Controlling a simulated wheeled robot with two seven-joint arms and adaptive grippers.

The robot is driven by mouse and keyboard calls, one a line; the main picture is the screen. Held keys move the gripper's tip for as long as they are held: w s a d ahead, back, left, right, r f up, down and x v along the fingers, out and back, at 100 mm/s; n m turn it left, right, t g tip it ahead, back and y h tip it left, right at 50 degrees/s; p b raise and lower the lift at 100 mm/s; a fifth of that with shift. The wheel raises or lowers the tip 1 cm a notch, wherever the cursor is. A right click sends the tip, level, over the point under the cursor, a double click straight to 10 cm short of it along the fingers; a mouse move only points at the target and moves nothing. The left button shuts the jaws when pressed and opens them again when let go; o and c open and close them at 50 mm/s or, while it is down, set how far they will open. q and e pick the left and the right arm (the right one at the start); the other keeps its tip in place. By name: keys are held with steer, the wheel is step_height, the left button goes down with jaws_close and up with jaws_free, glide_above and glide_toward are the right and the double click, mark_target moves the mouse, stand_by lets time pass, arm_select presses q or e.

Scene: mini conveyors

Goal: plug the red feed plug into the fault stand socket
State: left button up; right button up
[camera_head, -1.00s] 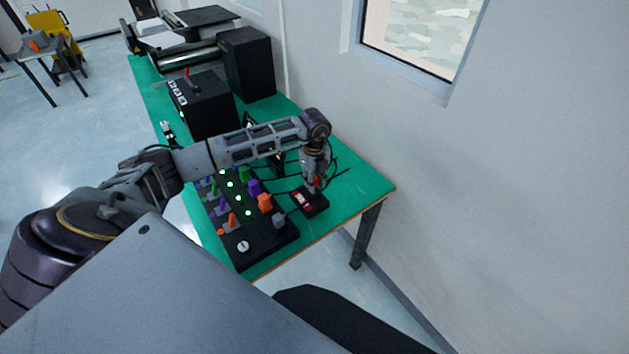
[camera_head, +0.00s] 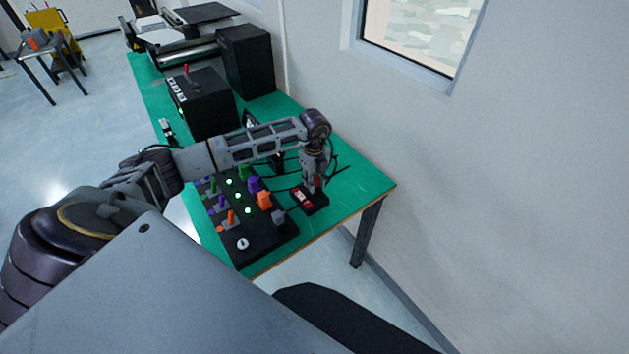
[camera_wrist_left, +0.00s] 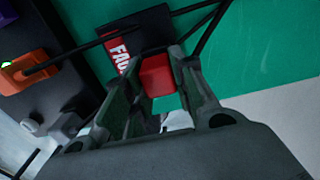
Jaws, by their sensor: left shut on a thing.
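The red feed plug (camera_wrist_left: 157,76) sits between the fingers of my left gripper (camera_wrist_left: 160,90) in the left wrist view. In the head view my left gripper (camera_head: 314,186) points down over the fault stand (camera_head: 308,202), a small black block with a red label at the right end of the table. The fault stand's red label (camera_wrist_left: 120,48) also shows in the left wrist view, just beside the plug. The socket is hidden by the plug and fingers, so I cannot tell whether the plug is in it. My right gripper is not in view.
A black control panel (camera_head: 259,232) with coloured plugs, levers and green lights lies left of the stand. Dark cables cross the green table (camera_head: 354,190) around the gripper. A black box with a red lever (camera_head: 205,108) stands farther back. The wall borders the right side.

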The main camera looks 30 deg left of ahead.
mark_target(315, 179)
arm_select(q)
steer(key=shift+f, duration=0.45)
steer(key=o, duration=1.1)
steer(key=shift+r, duration=0.15)
steer(key=shift+r, duration=5.9)
